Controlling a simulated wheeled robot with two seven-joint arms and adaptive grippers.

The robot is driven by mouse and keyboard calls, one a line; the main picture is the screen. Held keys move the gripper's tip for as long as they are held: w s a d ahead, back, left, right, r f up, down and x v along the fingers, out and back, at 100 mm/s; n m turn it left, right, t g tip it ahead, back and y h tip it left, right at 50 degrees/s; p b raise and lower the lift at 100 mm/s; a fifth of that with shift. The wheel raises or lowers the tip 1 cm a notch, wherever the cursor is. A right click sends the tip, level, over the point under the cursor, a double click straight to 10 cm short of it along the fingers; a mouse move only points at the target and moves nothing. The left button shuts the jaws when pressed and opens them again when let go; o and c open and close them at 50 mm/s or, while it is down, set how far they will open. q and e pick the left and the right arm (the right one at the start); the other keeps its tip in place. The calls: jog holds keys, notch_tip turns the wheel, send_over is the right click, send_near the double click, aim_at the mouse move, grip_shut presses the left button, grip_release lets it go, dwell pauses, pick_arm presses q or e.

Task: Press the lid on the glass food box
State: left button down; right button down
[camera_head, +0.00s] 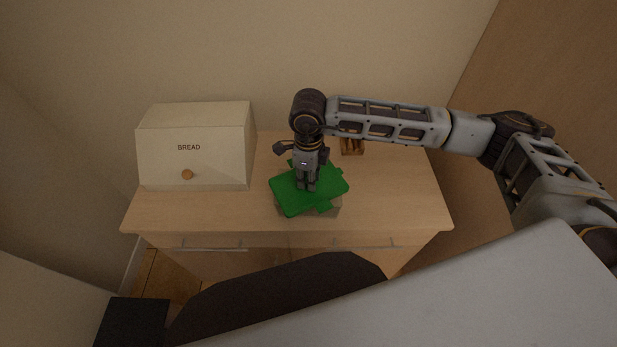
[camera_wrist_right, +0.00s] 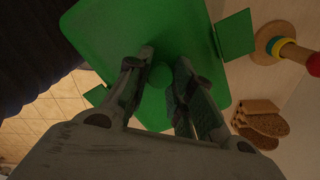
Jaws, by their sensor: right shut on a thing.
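The green lid (camera_head: 332,187) has flaps on its edges and a small round knob (camera_wrist_right: 161,76) in its middle. My right gripper (camera_head: 307,187) points down with its fingers around this knob, shut on it. In the wrist view the lid (camera_wrist_right: 120,35) fills much of the picture. The glass food box (camera_head: 326,211) is mostly hidden under the lid; only a pale front part shows. The lid looks turned relative to the box, and I cannot tell whether it touches the rim. My left gripper is not in view.
A cream bread box (camera_head: 195,147) with a round wooden knob stands left on the wooden cabinet top (camera_head: 405,205). A small brown wooden item (camera_head: 352,147) is behind the lid. The wrist view shows brown slabs (camera_wrist_right: 262,122) and a ringed toy-like object (camera_wrist_right: 283,45). The right top is clear.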

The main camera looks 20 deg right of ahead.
dwell(0.3)
dwell(0.4)
jog(key=c, duration=1.2)
grip_release()
jog(key=shift+o, duration=0.4)
jog(key=o, duration=0.4)
jog(key=shift+o, duration=0.2)
jog(key=shift+r, duration=0.2)
jog(key=shift+r+p, duration=1.1)
jog(key=shift+r, duration=2.25)
